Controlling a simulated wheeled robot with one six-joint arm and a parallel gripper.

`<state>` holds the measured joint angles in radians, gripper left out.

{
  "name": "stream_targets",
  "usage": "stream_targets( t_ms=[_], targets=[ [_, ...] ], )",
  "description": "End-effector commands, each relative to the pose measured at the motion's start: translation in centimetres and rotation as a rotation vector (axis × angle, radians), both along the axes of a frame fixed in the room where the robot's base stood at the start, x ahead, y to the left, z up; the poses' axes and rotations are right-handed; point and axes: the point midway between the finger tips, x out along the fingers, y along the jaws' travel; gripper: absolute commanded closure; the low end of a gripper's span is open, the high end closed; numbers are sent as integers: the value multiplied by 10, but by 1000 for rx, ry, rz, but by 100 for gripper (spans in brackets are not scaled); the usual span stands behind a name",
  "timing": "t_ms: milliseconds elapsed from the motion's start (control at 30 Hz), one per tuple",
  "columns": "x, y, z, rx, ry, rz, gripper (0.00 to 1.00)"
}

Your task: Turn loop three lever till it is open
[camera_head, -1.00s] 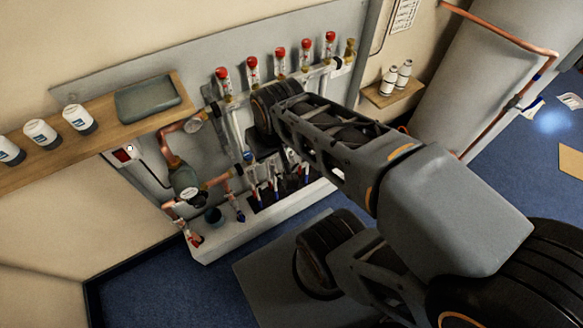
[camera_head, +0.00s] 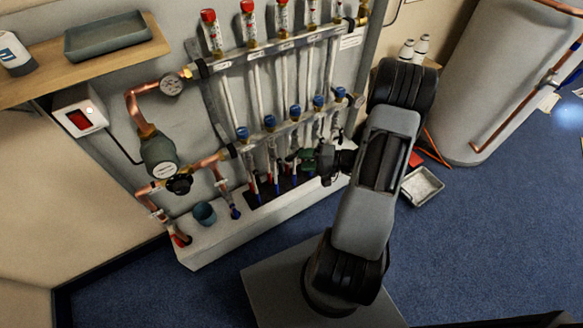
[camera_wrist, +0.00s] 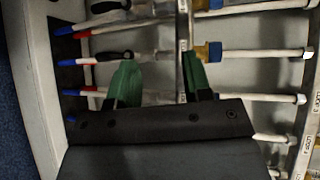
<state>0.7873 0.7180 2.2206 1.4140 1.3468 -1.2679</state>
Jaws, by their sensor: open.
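My gripper (camera_head: 303,157) is in front of the loop pipes just below the lower bar, right of the middle. In the wrist view my gripper (camera_wrist: 158,75) has its two green fingers apart, with nothing clearly held between them. Two black lever handles show there: one near the top edge (camera_wrist: 108,6) and one just beyond the fingers (camera_wrist: 112,56).
A wooden shelf (camera_head: 30,88) with a grey tray (camera_head: 105,36) is at upper left. A pump (camera_head: 160,160) and a blue-grey cup (camera_head: 205,213) are left of the loops. A tray (camera_head: 422,186) lies on the floor right of my arm. Blue floor is clear in front.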

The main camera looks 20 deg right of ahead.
Motion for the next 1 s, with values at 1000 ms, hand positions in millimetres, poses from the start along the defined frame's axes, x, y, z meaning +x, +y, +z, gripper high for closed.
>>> stream_targets(
  t_ms=[1000],
  targets=[
    [88, -12, -113, 38, -120, -368, 55]
  ],
)
